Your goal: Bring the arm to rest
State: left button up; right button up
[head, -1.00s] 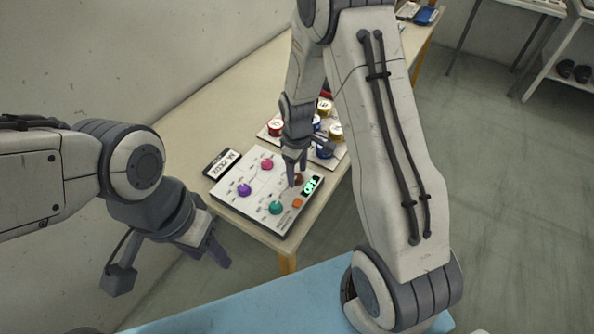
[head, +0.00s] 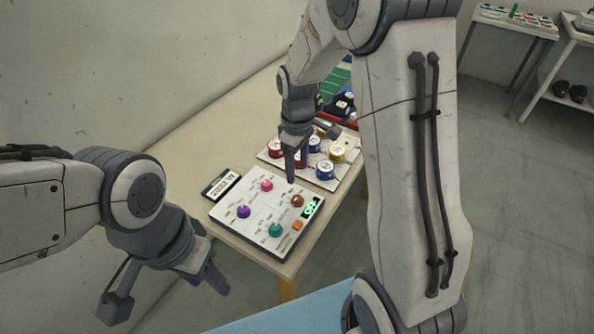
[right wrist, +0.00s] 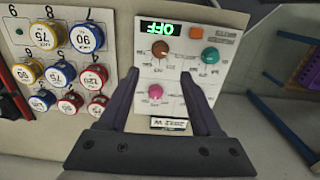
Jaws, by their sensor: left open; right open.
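My right gripper (head: 292,168) is open and empty above the table, near the upper edge of the white control panel (head: 283,243). The right wrist view shows its two fingers (right wrist: 170,100) apart, with the panel beyond them. The panel has a pink knob (head: 266,185), a purple knob (head: 243,211), a teal knob (head: 275,230) and a brown knob (head: 297,201). Its green display (right wrist: 165,28) reads OFF in the right wrist view. My left gripper (head: 217,277) is open and empty at the lower left, apart from the table.
A board (head: 347,175) with several colored numbered caps stands beside the panel. A black-and-white label plate (head: 221,185) lies left of the panel. An orange button (head: 296,225) is on the panel. A blue surface (head: 290,312) is at the front. Shelves with shoes (head: 569,92) stand far right.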

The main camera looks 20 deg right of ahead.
dwell(0.3)
jog(key=s+a+r, duration=0.5)
jog(key=s+a, duration=0.3)
jog(key=a, duration=0.1)
jog(key=s+a+r, duration=0.1)
jog(key=s+a, duration=0.1)
jog(key=s, duration=0.6)
jog(key=s+a+r+y, duration=0.1)
jog(key=s+a, duration=0.2)
jog(key=s, duration=0.5)
jog(key=shift+r+m, duration=0.3)
jog(key=shift+r, duration=0.1)
